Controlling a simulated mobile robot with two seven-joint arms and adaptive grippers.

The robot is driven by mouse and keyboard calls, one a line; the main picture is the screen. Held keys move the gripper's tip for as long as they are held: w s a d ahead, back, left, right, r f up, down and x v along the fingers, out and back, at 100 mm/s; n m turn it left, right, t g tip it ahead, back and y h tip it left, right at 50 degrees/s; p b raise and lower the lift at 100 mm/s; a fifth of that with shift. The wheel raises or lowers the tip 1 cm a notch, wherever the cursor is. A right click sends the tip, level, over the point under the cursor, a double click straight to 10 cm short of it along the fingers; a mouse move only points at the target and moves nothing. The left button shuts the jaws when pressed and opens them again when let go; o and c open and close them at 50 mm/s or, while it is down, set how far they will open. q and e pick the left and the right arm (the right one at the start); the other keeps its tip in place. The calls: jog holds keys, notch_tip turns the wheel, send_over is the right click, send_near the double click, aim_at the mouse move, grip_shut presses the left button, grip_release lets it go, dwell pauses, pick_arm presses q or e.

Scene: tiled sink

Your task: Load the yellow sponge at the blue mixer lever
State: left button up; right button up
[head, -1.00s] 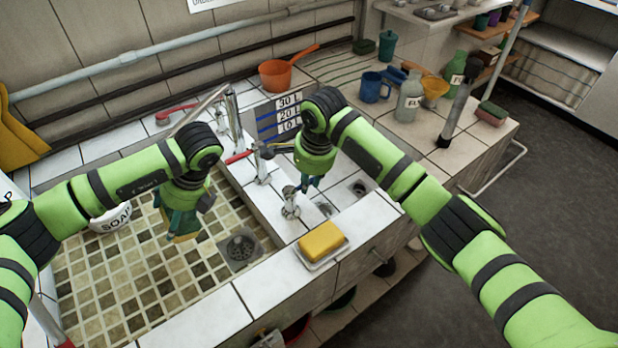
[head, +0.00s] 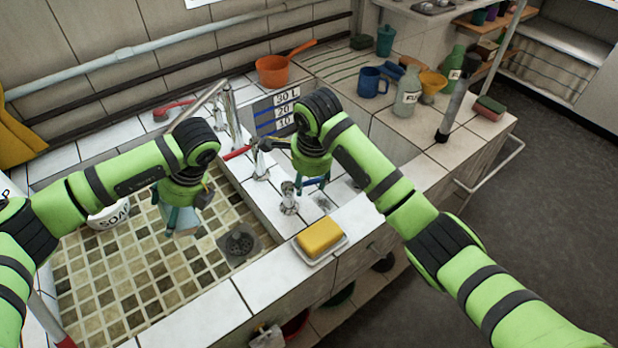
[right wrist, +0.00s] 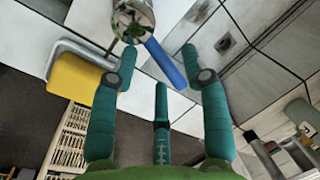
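The yellow sponge (head: 319,235) lies on a white dish (head: 327,251) on the tiled ledge. It also shows at the left of the right wrist view (right wrist: 76,88). The chrome mixer (head: 289,200) stands behind the dish. Its blue lever (right wrist: 167,63) reaches from the mixer body (right wrist: 133,15) into the space between my right fingers. My right gripper (head: 312,184) is above the mixer, pointing down, with its teal fingers apart and nothing held. My left gripper (head: 181,220) hangs over the tiled basin. Whether it is open or shut is unclear.
A second mixer with a red lever (head: 238,152) stands to the left. A soap bowl (head: 110,216) is behind my left arm. An orange ladle (head: 272,71), blue mug (head: 372,82) and bottles (head: 408,92) stand behind. The ledge left of the dish is clear.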

notch_tip(320, 180, up, 12)
jog(key=s, duration=0.2)
jog(key=shift+d, duration=0.4)
jog(key=shift+s+f, duration=0.1)
jog(key=shift+f, duration=0.05)
dwell(0.6)
